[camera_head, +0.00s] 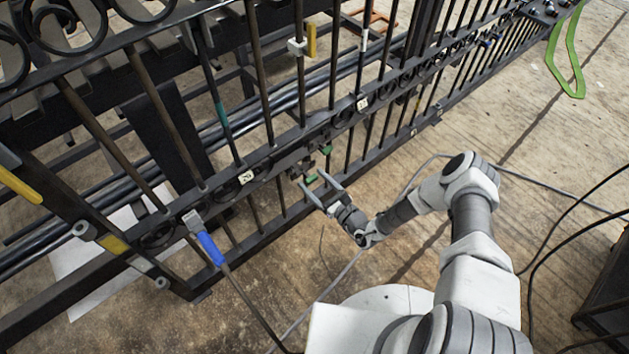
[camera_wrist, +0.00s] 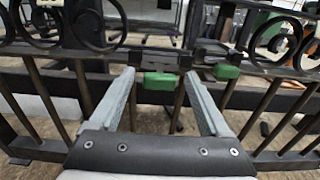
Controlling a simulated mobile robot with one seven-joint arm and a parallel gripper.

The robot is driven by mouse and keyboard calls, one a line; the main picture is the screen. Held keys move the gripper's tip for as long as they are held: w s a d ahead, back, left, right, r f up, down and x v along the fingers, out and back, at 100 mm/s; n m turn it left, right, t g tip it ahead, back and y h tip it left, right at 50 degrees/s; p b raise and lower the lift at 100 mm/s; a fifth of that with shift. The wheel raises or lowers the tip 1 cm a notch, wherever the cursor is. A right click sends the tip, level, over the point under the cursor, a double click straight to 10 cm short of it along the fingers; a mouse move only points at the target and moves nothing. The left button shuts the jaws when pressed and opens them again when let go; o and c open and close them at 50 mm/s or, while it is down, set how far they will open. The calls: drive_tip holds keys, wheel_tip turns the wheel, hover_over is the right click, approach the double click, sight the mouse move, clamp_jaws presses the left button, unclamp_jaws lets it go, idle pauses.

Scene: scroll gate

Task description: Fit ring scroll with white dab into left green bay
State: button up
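My gripper (camera_wrist: 160,95) is open, its two grey fingers wide apart and pointed at the gate's lower rail. No scroll shows between the fingers. A green block (camera_wrist: 160,80) under a dark bracket appears between the fingertips; whether the fingers touch it I cannot tell. A second green block (camera_wrist: 226,71) sits to its right, outside the right finger. In the head view my gripper (camera_head: 314,184) is at the rail beside the green pieces (camera_head: 326,150). Dark ring scrolls (camera_wrist: 96,25) stand in the rail to the left. I cannot make out a white dab on any ring.
The dark iron gate (camera_head: 170,125) with upright bars runs diagonally across the head view. A clamp with a blue handle (camera_head: 210,248) grips it at the lower left. Number tags (camera_head: 246,177) sit on the rail. Cables (camera_head: 410,178) lie on the open wooden floor.

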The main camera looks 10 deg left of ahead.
drive_tip(key=shift+s, duration=0.1)
drive_tip(key=p+v, duration=0.3)
drive_tip(key=v, duration=1.4)
drive_tip(key=shift+p, duration=0.35)
drive_tip(key=shift+s+d, duration=0.1)
